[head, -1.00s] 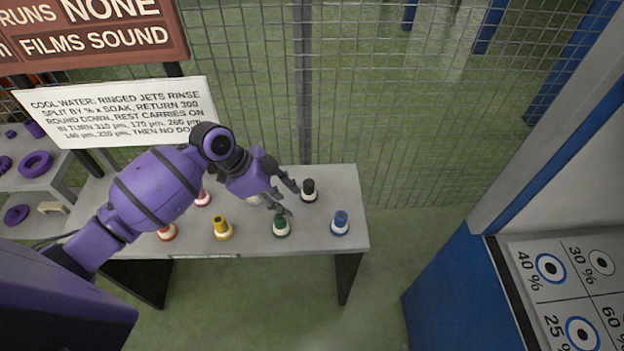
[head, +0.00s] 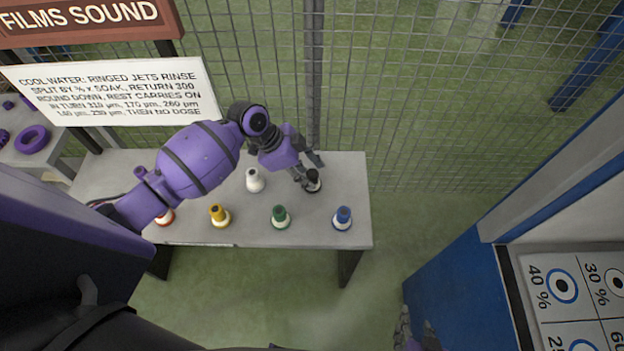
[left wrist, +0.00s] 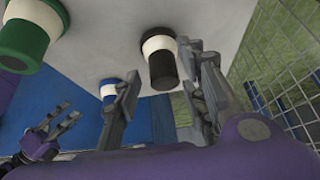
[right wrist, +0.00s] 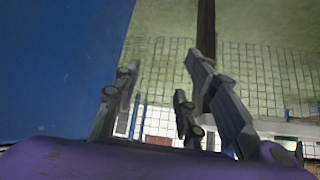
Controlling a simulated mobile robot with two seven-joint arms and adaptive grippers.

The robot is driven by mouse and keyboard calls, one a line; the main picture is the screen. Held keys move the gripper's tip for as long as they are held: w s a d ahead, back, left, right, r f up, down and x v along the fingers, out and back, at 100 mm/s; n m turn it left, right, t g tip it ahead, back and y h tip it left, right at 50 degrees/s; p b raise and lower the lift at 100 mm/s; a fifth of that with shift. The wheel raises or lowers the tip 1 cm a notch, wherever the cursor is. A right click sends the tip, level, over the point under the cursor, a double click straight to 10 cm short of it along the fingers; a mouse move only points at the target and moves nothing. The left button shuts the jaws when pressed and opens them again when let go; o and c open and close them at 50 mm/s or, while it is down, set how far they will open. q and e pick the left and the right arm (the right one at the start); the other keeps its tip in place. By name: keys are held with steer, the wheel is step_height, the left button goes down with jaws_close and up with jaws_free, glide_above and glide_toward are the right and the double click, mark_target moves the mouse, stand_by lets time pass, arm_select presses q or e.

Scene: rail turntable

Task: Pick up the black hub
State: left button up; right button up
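The black hub (head: 313,184), a black cylinder with a white collar on a dark base, stands on the grey table's back right part. My left gripper (head: 311,171) is open at the hub, its fingers on either side of it and partly hiding it. In the left wrist view the hub (left wrist: 160,62) shows between the two spread fingers, with a gap to at least the left finger; contact on the right side is hard to judge. My right gripper (right wrist: 163,75) is open and empty, away from the table; only its tip shows at the head view's bottom edge.
On the table (head: 345,233) stand a blue hub (head: 342,218), a green hub (head: 280,217), a yellow hub (head: 219,216), a white hub (head: 255,181) and a red one (head: 165,217). A wire fence (head: 420,110) is close behind. A blue cabinet (head: 460,290) stands right.

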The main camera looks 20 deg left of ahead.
arm_select(q)
steer(key=shift+d+f, duration=0.3)
steer(key=shift+f, duration=0.2)
jaws_close()
steer(key=shift+r, duration=0.1)
